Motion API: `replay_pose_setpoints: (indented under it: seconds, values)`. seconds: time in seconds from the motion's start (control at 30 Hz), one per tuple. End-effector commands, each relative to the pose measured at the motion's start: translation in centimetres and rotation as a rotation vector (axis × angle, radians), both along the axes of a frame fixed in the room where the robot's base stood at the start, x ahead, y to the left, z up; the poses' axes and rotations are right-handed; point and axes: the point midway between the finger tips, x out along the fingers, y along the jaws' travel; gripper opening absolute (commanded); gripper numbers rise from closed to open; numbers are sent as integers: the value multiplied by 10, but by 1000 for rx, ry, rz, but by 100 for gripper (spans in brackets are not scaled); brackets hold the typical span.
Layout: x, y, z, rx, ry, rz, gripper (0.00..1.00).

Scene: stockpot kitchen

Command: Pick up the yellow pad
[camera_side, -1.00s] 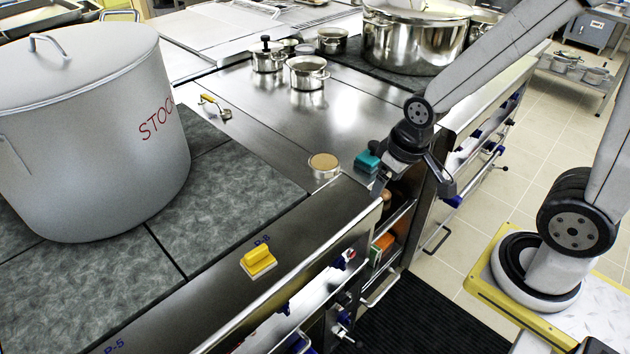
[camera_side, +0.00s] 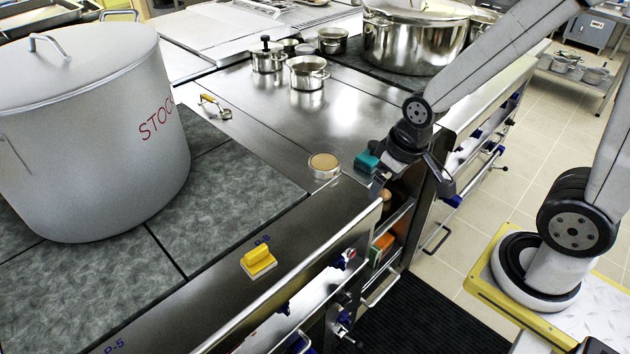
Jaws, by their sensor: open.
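The yellow pad (camera_side: 258,261) is a small yellow block with a raised grip. It sits on the steel front strip of the counter, just in front of the grey stone-patterned top, by a blue "P-8" label. My gripper (camera_side: 376,188) hangs over the counter's front edge, up and to the right of the pad and well apart from it. Its jaws are open, and nothing shows between them. The fingertips are small and partly hard to make out in this view.
A teal block (camera_side: 367,161) lies right beside my gripper. A round tan-topped tin (camera_side: 323,165) stands left of it. A large stockpot (camera_side: 95,130) fills the left. A front rail (camera_side: 310,272) runs along the counter edge near the pad. Small pots (camera_side: 307,73) stand farther back.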

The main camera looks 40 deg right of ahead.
Motion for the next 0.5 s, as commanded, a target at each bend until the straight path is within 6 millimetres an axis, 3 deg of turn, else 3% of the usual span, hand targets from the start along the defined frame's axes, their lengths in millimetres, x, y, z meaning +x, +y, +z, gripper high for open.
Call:
replay_pose_setpoints:
  seconds: [0.27, 0.5]
  values:
    - [18, 16, -4, 2, 18, 147, 100]
    - [47, 46, -12, 15, 34, 408, 100]
